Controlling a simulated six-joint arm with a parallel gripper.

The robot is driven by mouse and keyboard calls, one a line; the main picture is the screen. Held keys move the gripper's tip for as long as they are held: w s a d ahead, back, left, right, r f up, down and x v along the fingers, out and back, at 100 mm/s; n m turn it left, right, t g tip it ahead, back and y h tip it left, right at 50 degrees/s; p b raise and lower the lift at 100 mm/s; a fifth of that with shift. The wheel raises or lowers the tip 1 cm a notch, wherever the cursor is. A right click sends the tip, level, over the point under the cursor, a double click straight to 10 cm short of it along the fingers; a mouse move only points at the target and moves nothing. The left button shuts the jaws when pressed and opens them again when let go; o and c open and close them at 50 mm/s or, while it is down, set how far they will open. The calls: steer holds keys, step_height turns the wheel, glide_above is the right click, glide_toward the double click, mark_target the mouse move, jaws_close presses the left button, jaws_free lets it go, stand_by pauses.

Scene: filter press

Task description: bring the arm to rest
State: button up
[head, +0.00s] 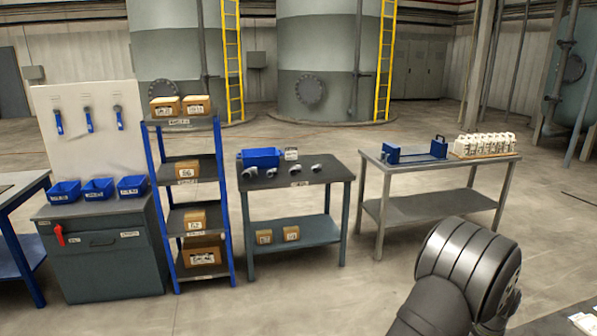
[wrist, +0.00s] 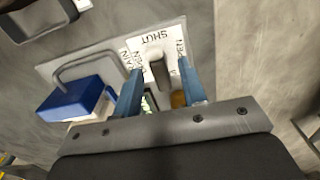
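My gripper (wrist: 160,65) shows in the wrist view with its two blue-grey fingers apart. A grey lever or handle (wrist: 157,72) shows between the fingers, with visible gaps on both sides. Behind it is a white label plate (wrist: 148,42) reading "SHUT", with smaller words along its sides, partly hidden by the fingers. How far the lever lies beyond the fingertips is hard to tell. In the head view a dark rounded link of my arm is at the lower right, and my gripper is out of sight there.
In the wrist view a blue block (wrist: 75,100) and a grey bent handle (wrist: 90,65) lie left of the fingers. In the head view a steel table (head: 420,208), a dark table (head: 335,180) and a blue-posted shelf (head: 185,145) stand ahead, with open floor in front.

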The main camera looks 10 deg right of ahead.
steer(key=shift+r, duration=0.1)
step_height(320, 180, up, 18)
step_height(320, 180, down, 18)
steer(key=shift+r, duration=0.1)
steer(key=shift+f, duration=0.25)
steer(key=n, duration=0.5)
steer(key=shift+r, duration=0.1)
steer(key=shift+n, duration=2.3)
